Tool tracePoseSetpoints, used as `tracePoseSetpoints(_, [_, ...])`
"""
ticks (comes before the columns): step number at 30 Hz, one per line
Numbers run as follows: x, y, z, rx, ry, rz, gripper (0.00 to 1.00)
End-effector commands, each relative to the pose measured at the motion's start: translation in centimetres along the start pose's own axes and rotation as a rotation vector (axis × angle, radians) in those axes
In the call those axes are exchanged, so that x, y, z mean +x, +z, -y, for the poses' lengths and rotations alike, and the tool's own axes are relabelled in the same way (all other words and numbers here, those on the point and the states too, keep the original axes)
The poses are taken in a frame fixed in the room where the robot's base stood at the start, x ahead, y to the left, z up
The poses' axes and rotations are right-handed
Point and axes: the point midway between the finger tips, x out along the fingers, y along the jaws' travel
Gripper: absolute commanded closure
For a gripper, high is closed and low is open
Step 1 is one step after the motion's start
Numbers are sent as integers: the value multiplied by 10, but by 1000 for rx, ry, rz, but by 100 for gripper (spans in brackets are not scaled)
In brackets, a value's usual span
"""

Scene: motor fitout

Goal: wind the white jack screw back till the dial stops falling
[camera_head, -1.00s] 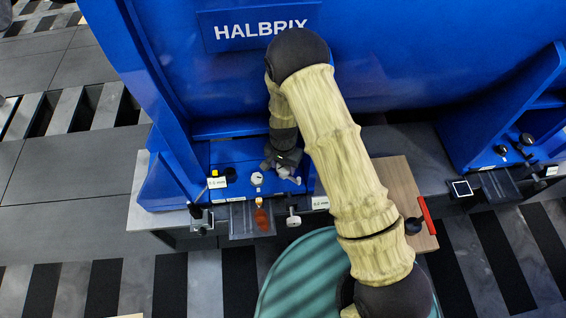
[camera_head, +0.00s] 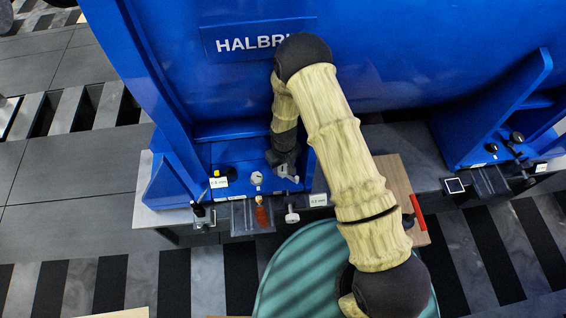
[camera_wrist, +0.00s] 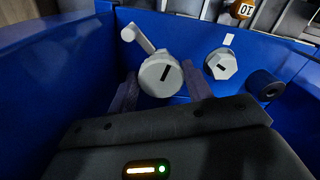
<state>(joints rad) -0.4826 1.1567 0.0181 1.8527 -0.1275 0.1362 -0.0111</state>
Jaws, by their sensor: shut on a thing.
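In the wrist view a white round screw head (camera_wrist: 160,76) with a black mark and a side crank arm (camera_wrist: 137,38) sits between the two fingers of my gripper (camera_wrist: 162,92). My gripper is shut on this head, and the crank arm points to the upper left. In the head view my gripper (camera_head: 285,166) is at the blue base, with part of the white screw (camera_head: 289,174) showing beside it. A small display (camera_head: 219,182) reading in mm stands to the left; its digits are too small to read surely. A second display (camera_head: 318,200) stands to the right.
A second white knob (camera_wrist: 221,65) and a black cylinder (camera_wrist: 264,86) stand right of the screw in the wrist view. A wooden board (camera_head: 398,180) with a red-handled tool (camera_head: 417,212) lies right of my arm.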

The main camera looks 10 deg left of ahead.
Motion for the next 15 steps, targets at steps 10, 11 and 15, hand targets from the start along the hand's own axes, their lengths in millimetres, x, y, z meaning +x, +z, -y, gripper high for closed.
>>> tracePoseSetpoints(10, [-3, -6, -1, -189, 1, -16, 73])
tracePoseSetpoints(11, [-3, -6, -1, -197, 2, -16, 73])
tracePoseSetpoints(15, [-3, -6, -1, -221, 2, -17, 73])
